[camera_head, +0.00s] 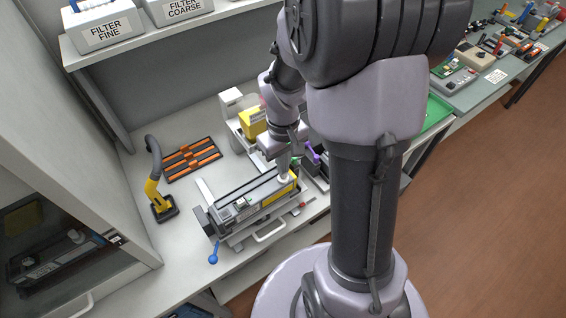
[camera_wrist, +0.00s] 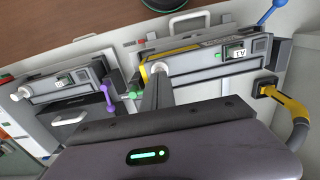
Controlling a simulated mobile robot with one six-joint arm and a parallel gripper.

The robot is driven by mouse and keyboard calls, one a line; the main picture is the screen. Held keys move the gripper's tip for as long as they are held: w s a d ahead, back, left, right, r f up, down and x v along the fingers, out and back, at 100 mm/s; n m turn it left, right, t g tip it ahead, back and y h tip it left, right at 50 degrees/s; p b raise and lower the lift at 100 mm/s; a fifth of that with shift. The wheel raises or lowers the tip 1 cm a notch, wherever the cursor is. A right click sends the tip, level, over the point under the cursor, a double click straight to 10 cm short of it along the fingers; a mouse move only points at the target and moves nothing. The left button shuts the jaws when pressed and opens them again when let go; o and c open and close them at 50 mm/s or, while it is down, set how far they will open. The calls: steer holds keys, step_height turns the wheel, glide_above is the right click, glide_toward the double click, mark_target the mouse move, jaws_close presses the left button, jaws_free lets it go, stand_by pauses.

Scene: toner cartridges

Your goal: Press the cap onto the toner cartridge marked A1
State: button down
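The toner cartridge marked A1 (camera_wrist: 205,62) lies in a cradle, its A1 label facing up; the head view shows it on the bench (camera_head: 245,207). A pale round cap (camera_wrist: 158,67) is at its yellow-banded end, and a pale piece shows there in the head view (camera_head: 284,172). My gripper (camera_wrist: 158,82) is over that end, its fingers together and their tips at the cap. They seem to touch it; the fingers hide part of the cap, so I cannot tell how far it is seated.
A second labelled cartridge (camera_wrist: 62,85) with a white end cap lies alongside. Near A1 are a blue-knobbed lever (camera_head: 214,257), a purple lever (camera_wrist: 106,98) and a yellow stand with a grey hose (camera_head: 155,190). An orange-and-black rack (camera_head: 191,158) lies behind on the bench.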

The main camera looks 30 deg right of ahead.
steer(key=shift+f, duration=0.3)
steer(key=shift+r, duration=0.15)
step_height(320, 180, up, 7)
steer(key=p, duration=0.5)
steer(key=shift+p, duration=0.3)
steer(key=s+a+r+m+t+y+b, duration=0.1)
steer(key=s+a+m+t+b, duration=0.3)
steer(key=s+a+b, duration=0.7)
steer(key=a+t+y+b, duration=0.1)
steer(key=a+b, duration=0.2)
steer(key=b, duration=0.3)
steer(key=shift+s+a+r+m+t, duration=0.2)
steer(key=shift+a+m+t, duration=0.1)
steer(key=shift+m+t, duration=0.1)
